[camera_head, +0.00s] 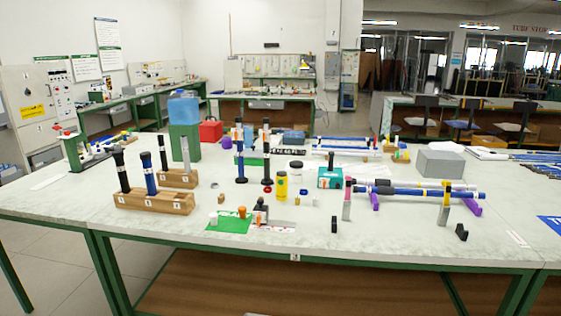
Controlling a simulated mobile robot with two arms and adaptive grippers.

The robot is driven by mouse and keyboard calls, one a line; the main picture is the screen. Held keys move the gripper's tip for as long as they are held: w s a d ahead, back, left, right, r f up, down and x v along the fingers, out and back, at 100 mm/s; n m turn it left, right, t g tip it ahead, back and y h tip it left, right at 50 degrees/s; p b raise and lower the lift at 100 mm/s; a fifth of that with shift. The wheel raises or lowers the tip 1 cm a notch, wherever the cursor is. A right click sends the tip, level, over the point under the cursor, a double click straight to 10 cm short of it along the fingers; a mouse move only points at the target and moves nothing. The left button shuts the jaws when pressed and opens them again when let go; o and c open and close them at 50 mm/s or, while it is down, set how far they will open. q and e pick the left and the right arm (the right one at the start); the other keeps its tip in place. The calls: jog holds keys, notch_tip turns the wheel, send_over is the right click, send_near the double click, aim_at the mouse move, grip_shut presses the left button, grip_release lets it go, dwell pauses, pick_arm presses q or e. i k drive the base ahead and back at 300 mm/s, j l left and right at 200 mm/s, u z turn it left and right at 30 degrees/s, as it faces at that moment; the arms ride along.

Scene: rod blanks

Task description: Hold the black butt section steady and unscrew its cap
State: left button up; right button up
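A black section (122,170) stands slightly tilted in the front wooden rack (165,201), with a wider dark top end. Another black section (266,152) stands upright on the table on a round black foot. I cannot tell which one is the butt section, and the caps are too small to make out. A blue section (149,175) with a black top stands in the same front rack. A blue section with a black top (240,155) stands left of the upright black one. Neither of my grippers shows.
A second wooden rack (178,178) stands behind the first. A green mat (230,221) with small parts lies at the front middle. Blue rods (415,191) lie across supports at the right. A yellow jar (282,186) and grey box (440,163) stand on the table (300,250). The front-left corner is clear.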

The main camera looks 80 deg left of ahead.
aim_at(120, 163)
jog(key=u, duration=3.75)
